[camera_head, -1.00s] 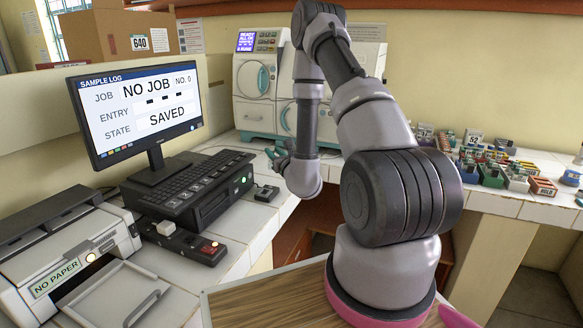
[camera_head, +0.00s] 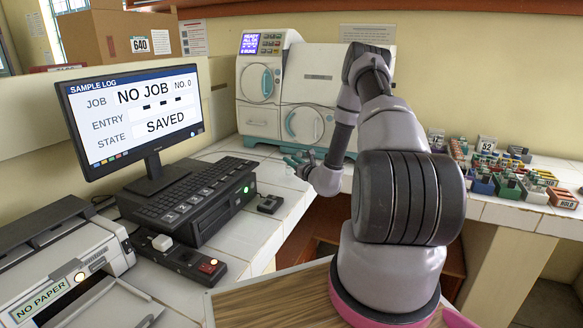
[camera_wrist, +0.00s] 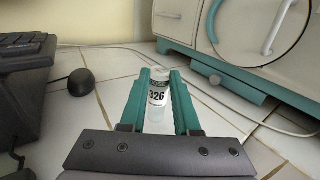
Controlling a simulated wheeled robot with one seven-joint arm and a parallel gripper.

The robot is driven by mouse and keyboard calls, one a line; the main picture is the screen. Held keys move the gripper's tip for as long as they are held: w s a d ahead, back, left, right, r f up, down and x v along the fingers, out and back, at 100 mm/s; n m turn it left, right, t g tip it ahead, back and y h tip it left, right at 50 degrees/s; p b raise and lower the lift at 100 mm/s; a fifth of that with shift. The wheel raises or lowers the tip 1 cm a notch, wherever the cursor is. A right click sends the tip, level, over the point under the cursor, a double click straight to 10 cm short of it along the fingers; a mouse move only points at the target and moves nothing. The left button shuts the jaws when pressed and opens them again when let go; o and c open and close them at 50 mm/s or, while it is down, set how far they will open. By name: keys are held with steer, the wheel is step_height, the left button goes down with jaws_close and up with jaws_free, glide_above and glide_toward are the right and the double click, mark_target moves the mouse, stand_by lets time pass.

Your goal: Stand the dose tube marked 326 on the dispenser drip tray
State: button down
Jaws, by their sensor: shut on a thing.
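My gripper (camera_wrist: 158,82) is shut on a small clear tube with a white label marked 326 (camera_wrist: 157,94). The tube stands roughly upright between the teal fingers, above or at the white tiled counter; I cannot tell if its base touches. In the head view my gripper (camera_head: 297,160) is small, over the counter in front of the white machine, and the tube's mark is not readable. A teal ledge (camera_wrist: 228,80) juts from the machine's base, right of the tube in the wrist view. I cannot tell whether it is the dispenser drip tray.
The white machine with teal handles (camera_head: 307,92) stands behind my gripper. A keyboard (camera_head: 190,188), a black mouse-like device (camera_wrist: 81,82) and a monitor (camera_head: 130,112) are at left. Several coloured racks (camera_head: 507,185) sit on the right counter. A thin cable (camera_wrist: 115,47) crosses the tiles.

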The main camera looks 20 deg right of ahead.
steer(key=shift+f, duration=1.15)
steer(key=shift+f, duration=0.2)
steer(key=c, duration=0.6)
jaws_free()
steer(key=shift+c, duration=0.2)
